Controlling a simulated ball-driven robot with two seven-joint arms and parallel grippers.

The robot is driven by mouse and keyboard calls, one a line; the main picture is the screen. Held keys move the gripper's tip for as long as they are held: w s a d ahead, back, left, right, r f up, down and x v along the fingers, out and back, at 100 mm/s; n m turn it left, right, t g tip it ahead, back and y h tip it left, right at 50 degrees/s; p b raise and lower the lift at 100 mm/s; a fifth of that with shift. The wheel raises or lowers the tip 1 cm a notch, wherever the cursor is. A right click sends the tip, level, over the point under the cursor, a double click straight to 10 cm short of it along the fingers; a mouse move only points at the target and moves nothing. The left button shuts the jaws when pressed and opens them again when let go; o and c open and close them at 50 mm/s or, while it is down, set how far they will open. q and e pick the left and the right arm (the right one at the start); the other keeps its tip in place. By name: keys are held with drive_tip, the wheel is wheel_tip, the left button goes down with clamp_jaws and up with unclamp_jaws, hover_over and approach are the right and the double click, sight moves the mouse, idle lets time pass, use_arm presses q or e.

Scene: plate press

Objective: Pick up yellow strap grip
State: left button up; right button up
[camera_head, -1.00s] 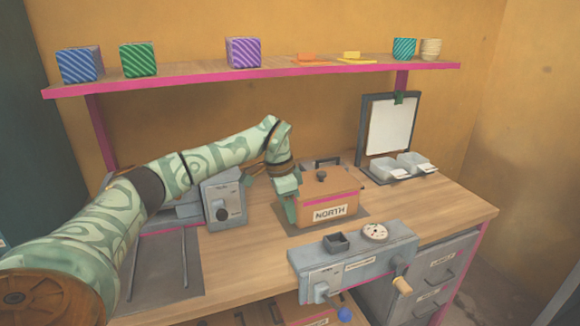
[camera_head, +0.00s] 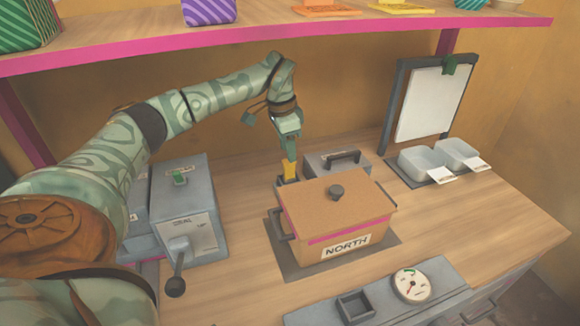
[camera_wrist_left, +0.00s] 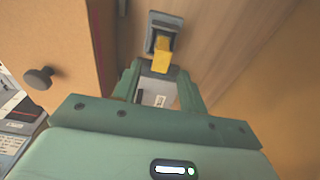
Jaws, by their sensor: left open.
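The yellow strap grip (camera_head: 289,170) stands upright behind the left end of the box marked NORTH. In the left wrist view the yellow strap grip (camera_wrist_left: 161,54) rises from a small grey holder (camera_wrist_left: 164,24). My left gripper (camera_head: 288,152) is just above the strap grip, pointing down. In the left wrist view my left gripper (camera_wrist_left: 160,75) is open, its two fingers apart with the grip's near end between or just beyond their tips. I cannot tell whether they touch it. My right gripper is not in view.
The NORTH box (camera_head: 335,218) with a round knob stands close to the gripper. A grey device with a black handle (camera_head: 337,161) is behind it. A grey lever machine (camera_head: 186,215) stands at the left. White trays (camera_head: 428,163) are at the right. A shelf (camera_head: 400,30) runs above.

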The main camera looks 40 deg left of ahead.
sight(289, 174)
use_arm(q)
drive_tip(key=shift+f, duration=0.55)
drive_tip(key=f, duration=0.1)
drive_tip(key=f+b, duration=0.2)
drive_tip(key=f, duration=0.1)
drive_tip(key=shift+w+f, duration=0.1)
drive_tip(key=shift+w, duration=0.15)
drive_tip(key=shift+f, duration=0.2)
drive_tip(key=shift+r, duration=0.15)
clamp_jaws()
